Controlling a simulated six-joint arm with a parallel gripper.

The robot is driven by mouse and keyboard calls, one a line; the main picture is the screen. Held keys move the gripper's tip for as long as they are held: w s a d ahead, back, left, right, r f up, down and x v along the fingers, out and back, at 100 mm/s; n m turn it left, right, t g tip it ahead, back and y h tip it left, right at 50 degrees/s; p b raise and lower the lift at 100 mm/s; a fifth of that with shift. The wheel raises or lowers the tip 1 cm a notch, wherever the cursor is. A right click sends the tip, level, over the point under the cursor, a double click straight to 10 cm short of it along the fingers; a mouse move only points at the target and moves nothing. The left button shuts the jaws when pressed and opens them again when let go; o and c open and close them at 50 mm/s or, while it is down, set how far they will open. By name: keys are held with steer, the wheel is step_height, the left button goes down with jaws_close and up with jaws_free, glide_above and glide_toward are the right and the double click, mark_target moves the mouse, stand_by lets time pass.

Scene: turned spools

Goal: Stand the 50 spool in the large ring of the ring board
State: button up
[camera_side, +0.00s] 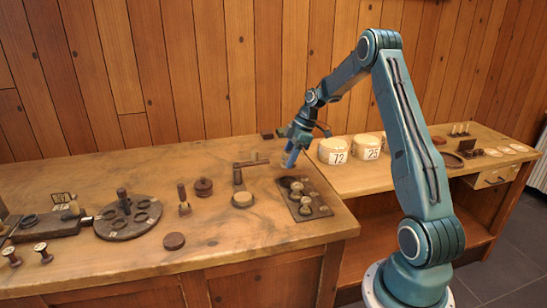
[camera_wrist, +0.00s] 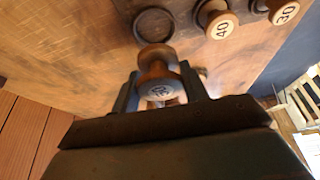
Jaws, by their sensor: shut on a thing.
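My gripper (camera_side: 291,160) is shut on a turned wooden spool (camera_wrist: 157,58), seen between the fingers in the wrist view. Its pale end disc carries a number that looks like 50, partly shadowed. The gripper is above the far end of the dark spool rack (camera_side: 318,211); in the side view the held spool is hard to make out. A round dark board with several rings and a central post, apparently the ring board (camera_side: 121,232), lies far left of the gripper. I cannot tell which ring is the large one.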

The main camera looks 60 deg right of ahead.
steer(key=shift+f, duration=2.5)
steer(key=shift+f, duration=0.65)
stand_by(1.5)
steer(key=o, duration=1)
steer(key=shift+o, duration=0.3)
steer(key=shift+r, duration=0.15)
steer(key=shift+r, duration=4.1)
